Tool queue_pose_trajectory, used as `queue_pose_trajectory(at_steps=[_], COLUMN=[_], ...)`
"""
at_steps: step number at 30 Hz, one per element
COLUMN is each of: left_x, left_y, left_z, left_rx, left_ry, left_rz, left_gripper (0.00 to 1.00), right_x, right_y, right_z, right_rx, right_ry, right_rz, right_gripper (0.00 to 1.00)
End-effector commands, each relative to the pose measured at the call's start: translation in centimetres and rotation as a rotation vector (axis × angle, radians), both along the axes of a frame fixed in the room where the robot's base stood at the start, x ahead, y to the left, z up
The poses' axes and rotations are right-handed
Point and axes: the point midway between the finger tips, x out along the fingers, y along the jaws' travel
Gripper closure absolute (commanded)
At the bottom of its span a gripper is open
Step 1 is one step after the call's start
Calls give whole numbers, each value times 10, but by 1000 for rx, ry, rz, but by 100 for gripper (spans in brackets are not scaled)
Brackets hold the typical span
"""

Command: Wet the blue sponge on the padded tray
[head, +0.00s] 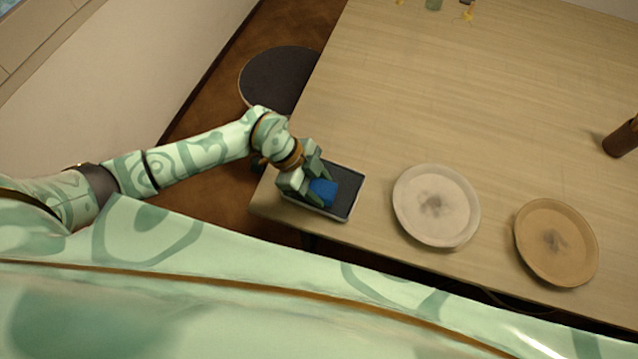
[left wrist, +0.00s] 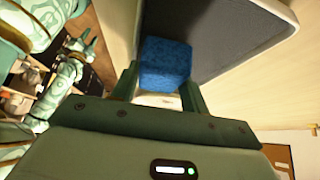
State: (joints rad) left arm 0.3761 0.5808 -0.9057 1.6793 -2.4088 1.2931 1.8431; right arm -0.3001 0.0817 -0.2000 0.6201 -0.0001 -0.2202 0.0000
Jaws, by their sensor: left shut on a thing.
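The blue sponge (head: 323,192) is a small block between the fingers of my left gripper (head: 312,184), which is shut on it. It also shows in the left wrist view (left wrist: 165,65), held between the green fingertips. The padded tray (head: 346,202) has a dark pad and a pale rim and lies at the table's near left corner. It fills the top of the left wrist view (left wrist: 225,35). The sponge is over the tray's pad; I cannot tell whether it touches it. What seems to be my right gripper (left wrist: 85,42) shows small in the left wrist view, its fingers unclear.
A pale round dish (head: 436,190) with a grey centre stands right of the tray. A tan round dish (head: 556,220) is farther right. A brown cylinder (head: 622,139) is at the right edge. A dark round stool (head: 277,78) stands beyond the table's left edge. The table's middle is clear.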

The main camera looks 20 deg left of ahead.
Motion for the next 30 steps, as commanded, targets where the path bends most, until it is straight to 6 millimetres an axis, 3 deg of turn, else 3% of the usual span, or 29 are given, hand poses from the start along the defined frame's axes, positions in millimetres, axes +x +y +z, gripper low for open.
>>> queue_pose_trajectory(at_steps=[30], left_x=[0], left_y=[0], left_z=[-6], left_rx=[0], left_ry=[0], left_rz=[0], left_gripper=[74], right_x=[0], right_y=[2], right_z=[-2], right_rx=[3], right_ry=[0], right_rz=[-2], right_gripper=[64])
